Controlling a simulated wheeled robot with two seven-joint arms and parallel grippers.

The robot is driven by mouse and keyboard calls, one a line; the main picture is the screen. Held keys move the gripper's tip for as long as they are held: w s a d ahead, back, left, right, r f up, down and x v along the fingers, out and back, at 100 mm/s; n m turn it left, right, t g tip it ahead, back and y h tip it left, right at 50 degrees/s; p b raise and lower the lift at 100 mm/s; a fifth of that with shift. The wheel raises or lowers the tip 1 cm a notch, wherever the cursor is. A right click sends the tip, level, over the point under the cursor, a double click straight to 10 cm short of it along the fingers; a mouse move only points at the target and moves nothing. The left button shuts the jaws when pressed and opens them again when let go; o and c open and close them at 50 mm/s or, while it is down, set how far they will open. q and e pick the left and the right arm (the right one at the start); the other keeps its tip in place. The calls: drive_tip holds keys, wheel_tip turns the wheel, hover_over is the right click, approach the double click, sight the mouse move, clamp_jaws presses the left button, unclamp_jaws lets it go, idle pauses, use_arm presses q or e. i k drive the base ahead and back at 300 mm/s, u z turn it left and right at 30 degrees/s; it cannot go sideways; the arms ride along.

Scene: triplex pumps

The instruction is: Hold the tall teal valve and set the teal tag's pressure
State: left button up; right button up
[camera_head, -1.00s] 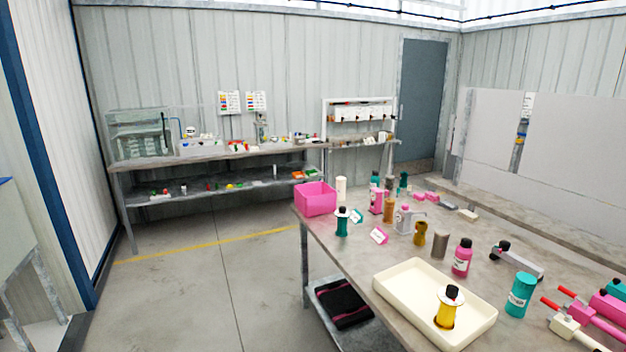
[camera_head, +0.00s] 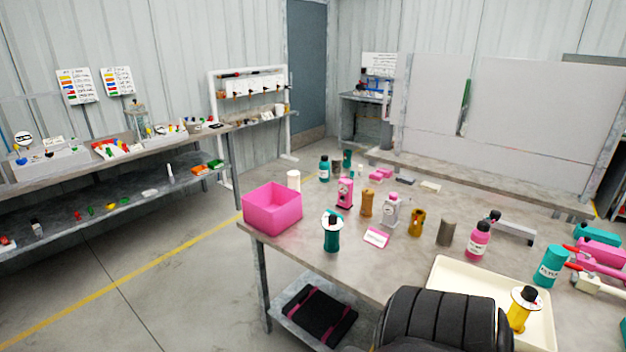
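A tall teal valve (camera_head: 331,238) with a white disc and a black knob on top stands upright near the left front edge of the workbench, right of a pink bin. The teal tag is mostly hidden behind this valve, and its reading cannot be made out. A pink tag (camera_head: 376,238) sits just to the right. A similar yellow valve (camera_head: 519,313) with a black knob stands in the cream tray (camera_head: 446,266). Neither of my grippers is in view.
The pink bin (camera_head: 272,210) stands at the workbench's left corner. Pink, orange and grey containers crowd behind the pink tag. A teal canister (camera_head: 550,266) and pink bottle (camera_head: 478,240) stand to the right. Open floor lies left of the bench.

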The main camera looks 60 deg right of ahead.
sight(333, 218)
drive_tip(key=z, duration=0.6)
drive_tip(key=i, duration=1)
drive_tip(key=z, duration=1.05)
